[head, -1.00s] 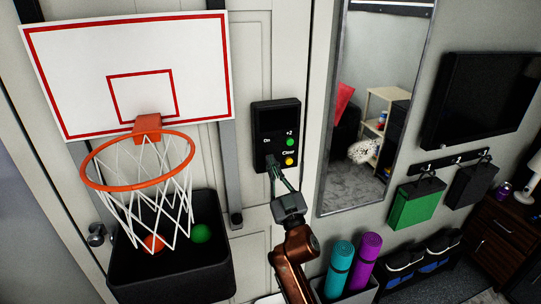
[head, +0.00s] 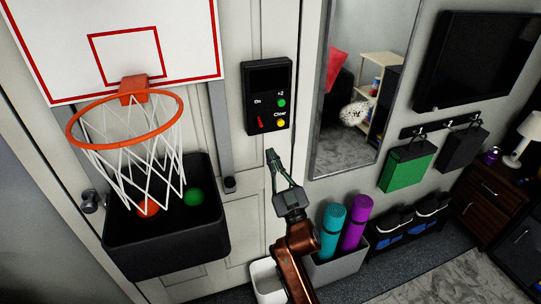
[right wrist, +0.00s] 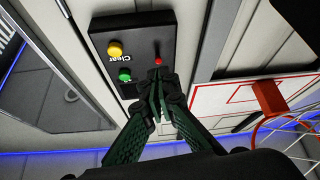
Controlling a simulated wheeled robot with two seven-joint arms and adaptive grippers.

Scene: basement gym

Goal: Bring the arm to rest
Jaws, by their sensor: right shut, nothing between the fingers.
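My right gripper (head: 270,155) is shut and empty in the head view, just below the black scoreboard box (head: 267,85) on the door. It is apart from the box. The box has a dark screen, a red switch (head: 260,122) marked On, a green button (head: 281,102) marked +2 and a yellow button (head: 281,123) marked Clear. In the right wrist view the closed fingertips (right wrist: 157,75) appear in front of the box (right wrist: 135,40), with the red switch (right wrist: 158,61) just beyond them. My left gripper is not in view.
Left of the arm are a basketball hoop (head: 125,118) and a black bin (head: 165,245) holding a red ball and a green ball. A mirror (head: 350,110) is at right. A grey box (head: 337,265) with rolled mats stands close beside my arm.

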